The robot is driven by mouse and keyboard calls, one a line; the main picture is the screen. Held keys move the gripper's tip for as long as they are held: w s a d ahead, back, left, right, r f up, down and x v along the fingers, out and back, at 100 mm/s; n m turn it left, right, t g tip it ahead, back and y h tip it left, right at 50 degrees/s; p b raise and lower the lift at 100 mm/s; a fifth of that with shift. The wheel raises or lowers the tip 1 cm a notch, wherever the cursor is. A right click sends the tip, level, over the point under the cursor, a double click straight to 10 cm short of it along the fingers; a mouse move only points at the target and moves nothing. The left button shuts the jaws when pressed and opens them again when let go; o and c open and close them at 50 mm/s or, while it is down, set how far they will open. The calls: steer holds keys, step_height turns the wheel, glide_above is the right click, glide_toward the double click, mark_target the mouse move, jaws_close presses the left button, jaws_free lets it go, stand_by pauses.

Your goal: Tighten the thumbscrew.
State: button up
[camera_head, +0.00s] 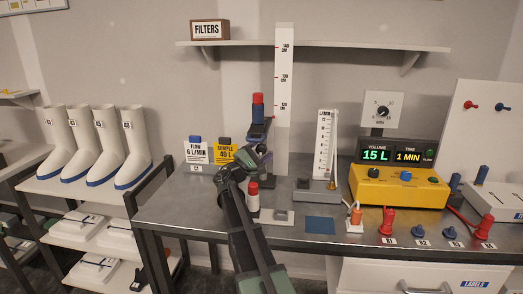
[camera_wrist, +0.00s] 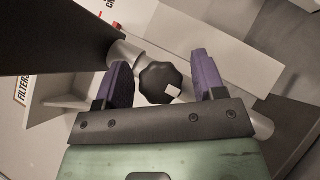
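The thumbscrew (camera_wrist: 158,84) is a black lobed knob with a white patch on its face, seen in the wrist view on a pale metal rod or collar. My gripper (camera_wrist: 163,78) has two purple fingers, one on each side of the knob. A visible gap shows between the knob and the right finger; the left finger is closer, and I cannot tell if it touches. In the head view my gripper (camera_head: 252,161) is at the tall white height scale (camera_head: 284,70), near a dark bracket bearing a red and blue piece (camera_head: 258,108). The knob is small and partly hidden there.
A red-capped white piece (camera_head: 252,196) stands on the bench beside my arm. A flowmeter (camera_head: 326,140), a yellow timer box (camera_head: 398,188) and several red and blue plugs are to the right. Label boxes (camera_head: 197,151) and white boots (camera_head: 100,150) are left. A shelf (camera_head: 330,44) runs above.

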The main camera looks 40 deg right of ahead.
steer(key=c, duration=0.8)
steer(key=shift+r+m+p, duration=0.15)
steer(key=shift+m+p, duration=0.25)
steer(key=shift+p, duration=0.05)
steer(key=shift+r+m+g+y+p, duration=0.15)
steer(key=shift+m+g+y+p, duration=0.45)
steer(key=shift+m+y+p, duration=0.3)
steer(key=m+g+y+p, duration=0.1)
steer(key=m+y+p, duration=0.1)
steer(key=m+p, duration=0.1)
steer(key=shift+p, duration=0.5)
steer(key=m+y+p, duration=0.2)
steer(key=y+p, duration=0.1)
steer(key=p, duration=0.1)
steer(key=shift+m+t, duration=0.4)
steer(key=shift+f+m+y+p, duration=0.35)
steer(key=shift+m+y+p, duration=0.25)
steer(key=shift+y+p, duration=0.2)
steer(key=shift+f, duration=0.1)
